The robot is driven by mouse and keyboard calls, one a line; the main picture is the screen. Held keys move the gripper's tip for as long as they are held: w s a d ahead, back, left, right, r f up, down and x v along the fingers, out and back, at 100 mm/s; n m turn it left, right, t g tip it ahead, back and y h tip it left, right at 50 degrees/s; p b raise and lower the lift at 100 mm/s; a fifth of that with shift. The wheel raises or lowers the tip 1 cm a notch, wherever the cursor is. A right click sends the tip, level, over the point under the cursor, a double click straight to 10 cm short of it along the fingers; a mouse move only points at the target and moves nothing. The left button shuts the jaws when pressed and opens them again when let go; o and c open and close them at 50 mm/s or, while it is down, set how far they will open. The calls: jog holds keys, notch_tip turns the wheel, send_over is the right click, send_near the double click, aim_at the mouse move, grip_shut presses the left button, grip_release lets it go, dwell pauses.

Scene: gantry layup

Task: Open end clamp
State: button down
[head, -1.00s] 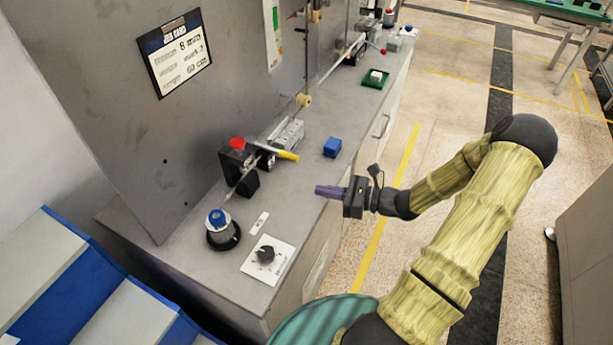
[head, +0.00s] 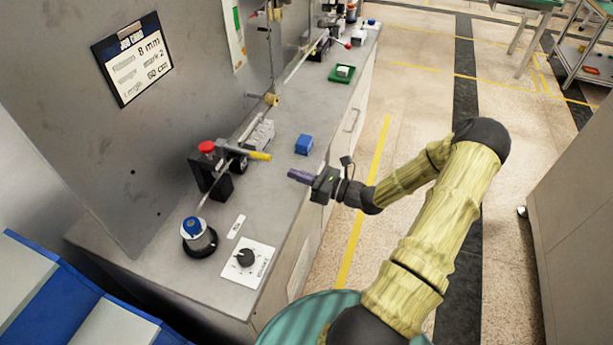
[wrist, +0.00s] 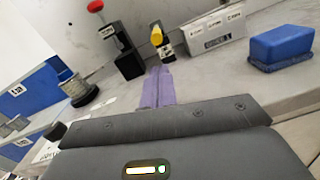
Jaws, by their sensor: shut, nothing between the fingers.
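In the wrist view the yellow grip (wrist: 156,37) points toward me, beside the labelled grey block (wrist: 215,33). A second lever with a red tip (head: 347,44) is farther along the bench. I cannot tell which of the two is the end clamp. My gripper (head: 291,173) is shut and empty, with purple fingers. It is over the bench's front edge, right of the yellow grip and apart from it. The fingers (wrist: 158,80) point toward the black clamp base.
A blue box (head: 303,144) sits just beyond my fingers. A green tray (head: 342,74) is farther along. The aisle floor at right is clear.

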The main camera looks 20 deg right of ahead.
jog(key=x, duration=0.5)
jog(key=shift+w+a+p, duration=0.25)
jog(key=shift+p, duration=0.1)
jog(key=shift+r, duration=0.15)
